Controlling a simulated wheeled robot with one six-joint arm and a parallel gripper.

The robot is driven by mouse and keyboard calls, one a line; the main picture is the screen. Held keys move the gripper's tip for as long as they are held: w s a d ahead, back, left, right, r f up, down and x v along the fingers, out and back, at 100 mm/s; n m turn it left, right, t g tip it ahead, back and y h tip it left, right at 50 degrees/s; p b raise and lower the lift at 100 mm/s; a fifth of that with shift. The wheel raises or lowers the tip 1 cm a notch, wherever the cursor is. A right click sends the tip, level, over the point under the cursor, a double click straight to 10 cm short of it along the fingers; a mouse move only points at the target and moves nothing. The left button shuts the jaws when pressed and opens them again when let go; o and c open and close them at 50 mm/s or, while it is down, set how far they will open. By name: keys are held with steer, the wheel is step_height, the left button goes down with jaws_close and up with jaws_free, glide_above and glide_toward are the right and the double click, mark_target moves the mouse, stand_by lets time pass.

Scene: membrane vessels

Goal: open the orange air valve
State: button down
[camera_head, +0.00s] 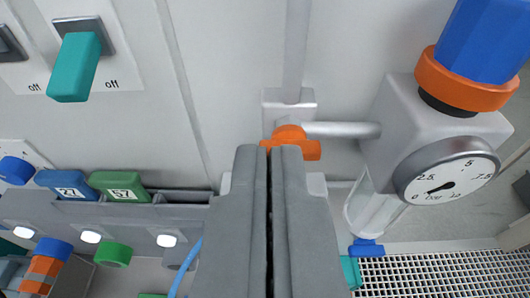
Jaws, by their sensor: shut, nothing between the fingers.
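The orange air valve (290,138) is at the middle of the view, mounted on a grey fitting on the wall panel. A short orange handle points to the right from its hub. A grey pipe runs up from the fitting, and another runs right to a regulator. My gripper (269,150) is shut and empty, its fingertips just below the valve in the picture and overlapping its lower edge. I cannot tell whether the fingers touch the valve. The fitting below the valve is partly hidden behind the fingers.
At right is a regulator with a blue and orange knob (478,50) and a dial gauge (447,183) reading near the low end. A teal switch (76,66) marked off is upper left. Labelled blocks, blue (66,184) and green (119,186), sit on a ledge. A metal grating (440,275) lies lower right.

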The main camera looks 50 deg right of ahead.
steer(key=shift+w+d+f, duration=0.8)
steer(key=shift+d+f, duration=0.2)
steer(key=shift+d, duration=0.05)
steer(key=shift+w+d+f, duration=0.85)
steer(key=shift+d+f, duration=0.15)
steer(key=shift+d, duration=0.1)
steer(key=shift+w+d+f, duration=0.8)
steer(key=shift+d+f, duration=0.2)
steer(key=shift+d, duration=0.05)
